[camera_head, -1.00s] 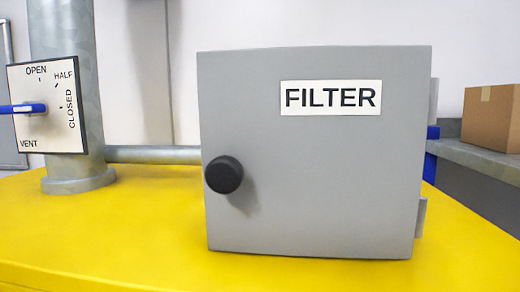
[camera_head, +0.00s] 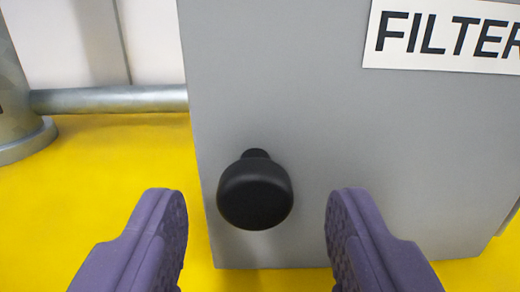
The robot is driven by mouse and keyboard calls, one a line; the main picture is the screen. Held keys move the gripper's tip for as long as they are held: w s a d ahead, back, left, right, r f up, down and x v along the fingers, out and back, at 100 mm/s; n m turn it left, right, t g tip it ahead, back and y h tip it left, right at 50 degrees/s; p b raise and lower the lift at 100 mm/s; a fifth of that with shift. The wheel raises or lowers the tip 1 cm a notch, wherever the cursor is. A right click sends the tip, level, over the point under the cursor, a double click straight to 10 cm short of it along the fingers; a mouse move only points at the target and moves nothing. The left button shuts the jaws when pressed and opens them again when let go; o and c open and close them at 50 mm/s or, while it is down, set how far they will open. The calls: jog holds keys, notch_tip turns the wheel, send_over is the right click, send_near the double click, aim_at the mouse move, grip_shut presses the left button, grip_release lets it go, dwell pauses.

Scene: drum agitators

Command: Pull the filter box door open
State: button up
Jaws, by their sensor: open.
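The grey filter box door (camera_head: 330,130) fills the middle and right of the view and looks shut. Its white FILTER label (camera_head: 445,38) is cut off at the right edge. The round black knob (camera_head: 255,192) stands out from the door's lower left part. My gripper (camera_head: 257,215) is open, with one purple finger to the left of the knob and one to the right. Gaps show between the knob and both fingers. How far the fingertips are from the door cannot be told. The hinge side is mostly out of view.
The box stands on a yellow surface (camera_head: 110,185), which is clear to the left of the door. A grey horizontal pipe (camera_head: 110,99) runs behind at left to a round metal post (camera_head: 18,110).

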jog(key=shift+w+r, duration=0.1)
jog(key=shift+w, duration=0.7)
grip_shut()
jog(key=shift+s, duration=0.15)
